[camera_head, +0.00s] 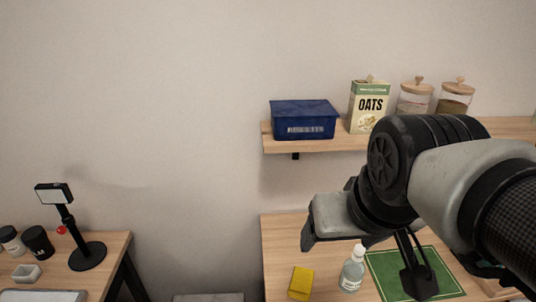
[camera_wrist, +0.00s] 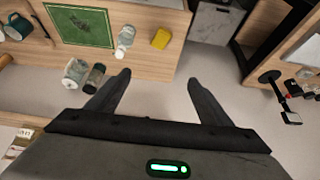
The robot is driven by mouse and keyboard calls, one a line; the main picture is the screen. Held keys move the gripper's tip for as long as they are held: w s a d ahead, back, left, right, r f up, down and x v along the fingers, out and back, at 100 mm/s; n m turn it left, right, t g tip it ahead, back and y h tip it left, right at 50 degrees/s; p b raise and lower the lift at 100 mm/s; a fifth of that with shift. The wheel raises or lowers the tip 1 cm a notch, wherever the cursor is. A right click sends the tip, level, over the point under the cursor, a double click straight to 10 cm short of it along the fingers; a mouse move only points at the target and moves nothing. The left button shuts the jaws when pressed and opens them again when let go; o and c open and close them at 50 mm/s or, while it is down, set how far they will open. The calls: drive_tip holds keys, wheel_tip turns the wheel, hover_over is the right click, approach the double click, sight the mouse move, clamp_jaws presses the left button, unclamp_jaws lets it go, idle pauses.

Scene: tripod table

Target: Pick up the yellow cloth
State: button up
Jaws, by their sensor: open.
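The yellow cloth (camera_head: 301,283) is a small folded block on the wooden table, at the bottom of the head view left of the clear bottle. It also shows in the wrist view (camera_wrist: 161,39), near the table's edge, beyond my fingertips. My gripper (camera_wrist: 159,81) is open and empty, its two dark fingers spread wide. It is apart from the cloth, held above the table. In the head view my arm reaches in from the right and its wrist hides part of the table and shelf.
A clear bottle (camera_head: 352,270) stands close beside the cloth, next to a green mat (camera_head: 385,285). Above is a shelf (camera_head: 345,144) with a blue box (camera_head: 303,119), an oats carton (camera_head: 369,106) and two jars. A side table (camera_head: 115,250) at left holds a black stand (camera_head: 87,255).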

drive_tip(key=w+f+m+g, duration=0.25)
drive_tip(key=w+f, duration=0.35)
drive_tip(key=w, duration=0.4)
drive_tip(key=m+g, duration=0.2)
drive_tip(key=g, duration=0.1)
hover_over(302, 279)
wheel_tip(302, 279, down, 14)
drive_tip(key=f, duration=1.1)
drive_tip(key=shift+d+f, duration=0.15)
drive_tip(key=shift+d, duration=0.1)
drive_tip(key=shift+a+f+p, duration=0.15)
drive_tip(key=shift+f+p, duration=0.1)
drive_tip(key=shift+f, duration=1.4)
drive_tip(key=shift+a+f+p, duration=0.15)
drive_tip(key=shift+f+p, duration=0.1)
drive_tip(key=shift+f, duration=1.35)
drive_tip(key=c, duration=1.2)
wheel_tip(302, 279, up, 10)
